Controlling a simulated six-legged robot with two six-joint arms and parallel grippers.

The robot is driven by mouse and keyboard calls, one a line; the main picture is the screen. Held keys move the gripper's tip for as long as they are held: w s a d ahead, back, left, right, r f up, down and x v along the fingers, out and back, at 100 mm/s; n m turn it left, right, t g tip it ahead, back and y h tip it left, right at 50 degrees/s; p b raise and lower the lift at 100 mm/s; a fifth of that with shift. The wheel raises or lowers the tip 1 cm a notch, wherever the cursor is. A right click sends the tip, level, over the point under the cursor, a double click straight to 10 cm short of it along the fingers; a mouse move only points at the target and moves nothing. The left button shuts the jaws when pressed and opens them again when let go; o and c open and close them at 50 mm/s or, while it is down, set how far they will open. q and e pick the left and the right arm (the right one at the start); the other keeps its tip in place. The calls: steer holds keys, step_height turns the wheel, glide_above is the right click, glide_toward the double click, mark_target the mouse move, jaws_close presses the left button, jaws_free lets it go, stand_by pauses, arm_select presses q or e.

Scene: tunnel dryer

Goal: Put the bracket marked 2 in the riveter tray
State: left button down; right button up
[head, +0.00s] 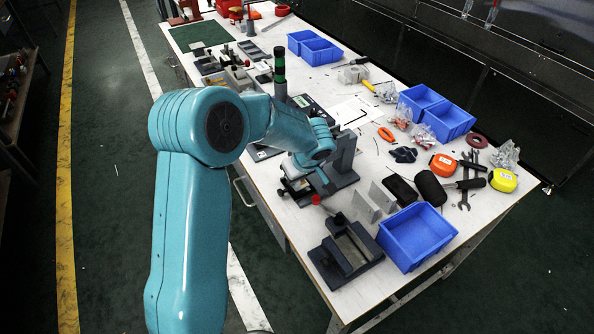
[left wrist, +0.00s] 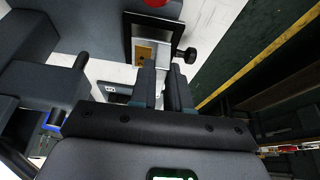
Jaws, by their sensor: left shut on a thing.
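My left gripper (left wrist: 164,78) is shut on a thin silver-grey metal piece, likely a bracket (left wrist: 165,60), whose far part shows between and beyond the fingertips. No number can be read on it. It lies over or against a dark-framed tray (left wrist: 130,40) with a brass-coloured patch beside it; I cannot tell whether it touches. In the head view my left arm reaches over the bench to the dark riveter (head: 342,165), and the fingertips are not clearly seen. Two grey brackets (head: 366,206) stand on the bench. My right gripper is not in view.
A dark fixture (head: 345,255) and a blue bin (head: 416,236) stand at the bench's near end. More blue bins (head: 448,120), tape measures (head: 443,164), wrenches and bagged parts line the right side. The bench surface (head: 300,232) is bare along part of its left edge.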

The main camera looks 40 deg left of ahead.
arm_select(q)
steer(key=shift+d+f, duration=0.15)
steer(key=shift+f, duration=0.5)
steer(key=shift+w+f, duration=0.15)
steer(key=shift+f, duration=0.05)
steer(key=shift+s, duration=0.2)
steer(key=shift+b, duration=0.35)
steer(key=c, duration=1.1)
jaws_free()
steer(key=shift+w, duration=0.15)
